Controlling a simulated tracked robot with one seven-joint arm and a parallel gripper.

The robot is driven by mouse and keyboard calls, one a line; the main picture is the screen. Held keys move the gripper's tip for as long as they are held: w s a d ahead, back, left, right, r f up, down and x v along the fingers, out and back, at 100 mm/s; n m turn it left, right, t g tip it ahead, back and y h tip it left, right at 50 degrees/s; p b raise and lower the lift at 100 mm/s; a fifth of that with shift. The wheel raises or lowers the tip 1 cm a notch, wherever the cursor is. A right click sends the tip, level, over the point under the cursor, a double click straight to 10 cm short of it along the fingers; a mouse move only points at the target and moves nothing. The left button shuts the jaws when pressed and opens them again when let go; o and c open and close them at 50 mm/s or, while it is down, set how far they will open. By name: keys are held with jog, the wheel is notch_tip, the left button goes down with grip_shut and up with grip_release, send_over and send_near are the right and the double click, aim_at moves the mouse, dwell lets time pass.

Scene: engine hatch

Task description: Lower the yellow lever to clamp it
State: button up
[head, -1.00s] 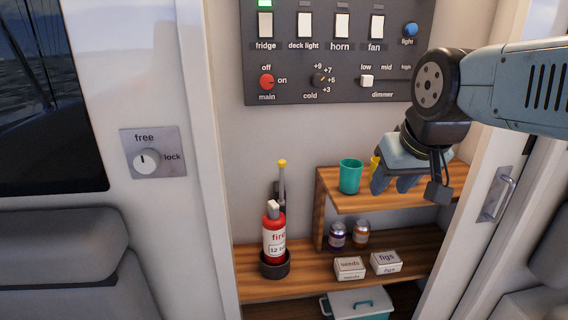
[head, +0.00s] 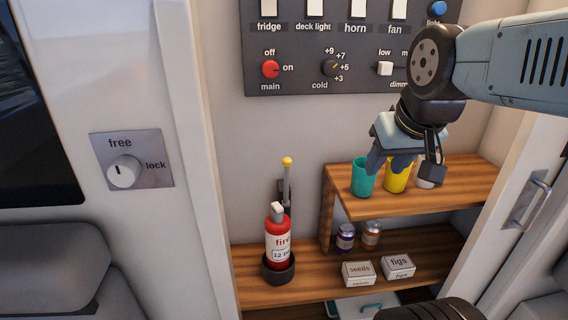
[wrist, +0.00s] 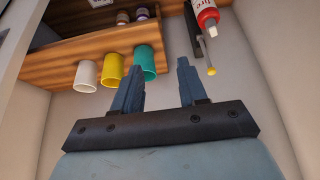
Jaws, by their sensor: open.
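The lever, a grey rod with a yellow knob (head: 287,162), stands upright just behind the red fire extinguisher (head: 277,238), in a dark mount partly hidden by it. In the wrist view the yellow knob (wrist: 211,71) is right of the fingers, with the lever running up beside the extinguisher (wrist: 206,14). My gripper (head: 388,166) is open and empty, to the right of the lever and in front of the cups in the head view. Its two blue fingers (wrist: 160,75) are apart in the wrist view and do not touch the lever.
A teal cup (head: 363,178), a yellow cup (head: 398,176) and a white cup (wrist: 86,75) stand on the upper wooden shelf. Two jars and the seeds (head: 359,274) and figs (head: 398,267) boxes are below. The switch panel (head: 300,72) is above. Wall between lever and gripper is bare.

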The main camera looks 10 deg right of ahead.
jog(key=m+g, duration=0.5)
jog(key=m, duration=0.2)
send_over(287, 159)
notch_tip(287, 159, down, 3)
jog(key=shift+y, duration=0.3)
jog(key=f, duration=1.3)
jog(key=shift+w+f, duration=0.3)
jog(key=shift+w, duration=0.1)
grip_shut()
